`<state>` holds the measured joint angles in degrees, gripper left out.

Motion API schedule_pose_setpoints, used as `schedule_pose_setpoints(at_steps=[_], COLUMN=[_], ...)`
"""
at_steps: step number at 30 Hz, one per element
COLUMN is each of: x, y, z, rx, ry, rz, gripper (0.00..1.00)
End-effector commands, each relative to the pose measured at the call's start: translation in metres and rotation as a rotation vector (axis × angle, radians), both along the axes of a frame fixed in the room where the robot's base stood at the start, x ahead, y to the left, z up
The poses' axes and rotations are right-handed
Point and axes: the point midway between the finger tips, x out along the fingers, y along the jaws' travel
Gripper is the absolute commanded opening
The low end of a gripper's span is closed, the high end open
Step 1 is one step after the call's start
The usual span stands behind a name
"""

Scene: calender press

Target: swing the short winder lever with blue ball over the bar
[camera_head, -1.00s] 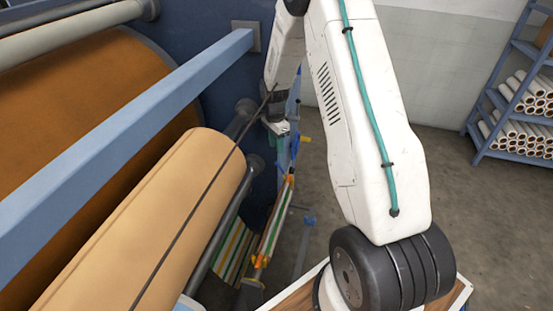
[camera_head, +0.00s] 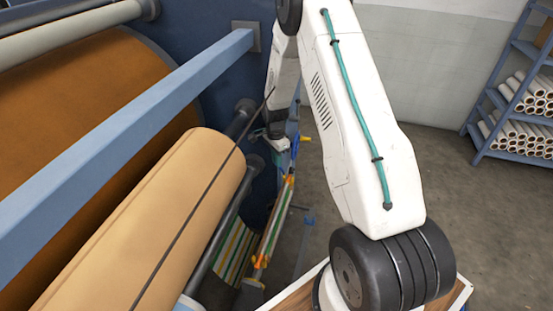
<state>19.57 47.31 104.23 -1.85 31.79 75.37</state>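My gripper (camera_head: 277,146) is at the end of my white arm, beside the dark blue side frame of the press and past the end of the tan roll. It is small and partly hidden by my own wrist, so its fingers cannot be made out. A small blue part (camera_head: 294,150) shows just right of my gripper, with a yellow piece (camera_head: 306,139) beside it. I cannot tell whether the blue part is the winder lever's ball or whether my gripper touches it. A thick light-blue bar (camera_head: 130,115) crosses the press from lower left to the side frame.
The tan roll (camera_head: 150,215) and a thin dark rod (camera_head: 205,190) lie in front of the press. A striped web (camera_head: 235,250) and a rail with orange clips (camera_head: 270,230) are below my gripper. A rack of white tubes (camera_head: 515,110) stands far right. The floor between is clear.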

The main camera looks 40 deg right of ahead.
Motion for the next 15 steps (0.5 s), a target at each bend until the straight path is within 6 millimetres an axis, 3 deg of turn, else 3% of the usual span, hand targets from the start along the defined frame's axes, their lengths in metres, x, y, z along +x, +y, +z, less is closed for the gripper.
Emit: schedule_pose_setpoints(at_steps=[15], x=[-0.0073], y=[-0.0057], z=[0.0037], rx=[0.065], ry=[-0.083], rz=[-0.004], gripper=[0.0])
